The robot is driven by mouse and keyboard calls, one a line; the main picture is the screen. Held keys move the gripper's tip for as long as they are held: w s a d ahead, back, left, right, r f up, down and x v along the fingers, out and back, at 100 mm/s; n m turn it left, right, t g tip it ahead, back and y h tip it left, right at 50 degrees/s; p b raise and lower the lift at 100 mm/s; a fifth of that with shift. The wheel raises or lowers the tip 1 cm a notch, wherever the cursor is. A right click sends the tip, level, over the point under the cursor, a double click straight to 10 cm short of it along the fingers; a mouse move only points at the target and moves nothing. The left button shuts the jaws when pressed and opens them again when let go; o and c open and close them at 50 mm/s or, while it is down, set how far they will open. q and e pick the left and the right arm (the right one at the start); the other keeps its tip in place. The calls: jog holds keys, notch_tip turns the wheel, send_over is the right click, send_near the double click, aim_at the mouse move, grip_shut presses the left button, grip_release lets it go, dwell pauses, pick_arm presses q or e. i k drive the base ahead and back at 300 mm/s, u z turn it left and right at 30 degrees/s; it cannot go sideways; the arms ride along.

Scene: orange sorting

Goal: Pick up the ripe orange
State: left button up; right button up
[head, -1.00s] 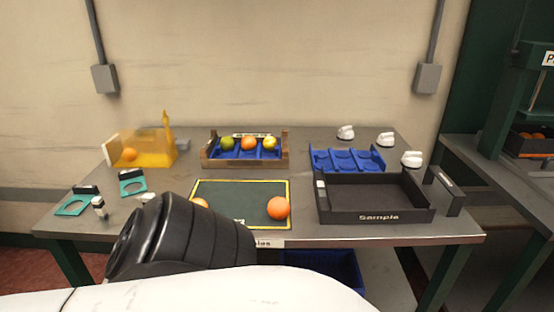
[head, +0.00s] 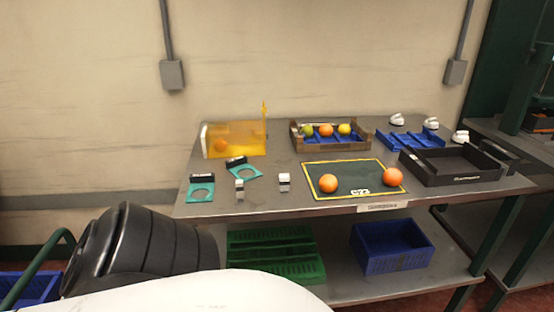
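Two oranges sit on the dark green mat with a yellow border (head: 350,168): a left orange (head: 328,183) and a right orange (head: 393,177). Both look orange all over, and I cannot tell a difference in ripeness. A wooden crate (head: 357,146) behind the mat holds a yellow-green fruit (head: 308,131), an orange one (head: 326,130) and a yellow one (head: 344,129). Another orange (head: 221,146) shows in the transparent yellow box (head: 245,139). A black and white part of my arm fills the lower left, apart from the table. Neither gripper's fingers are in view.
A black tray (head: 455,178) and a blue divided tray (head: 408,141) stand at the right, with white knob-like items (head: 431,123) near them. Teal ring pieces (head: 202,193) and small white-and-black items (head: 284,182) lie at the left. Green (head: 275,268) and blue (head: 392,262) crates are on the lower shelf.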

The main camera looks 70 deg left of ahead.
aim_at(328, 182)
jog(key=k, duration=0.2)
jog(key=u, duration=2.35)
jog(key=i, duration=0.35)
jog(key=u, duration=0.1)
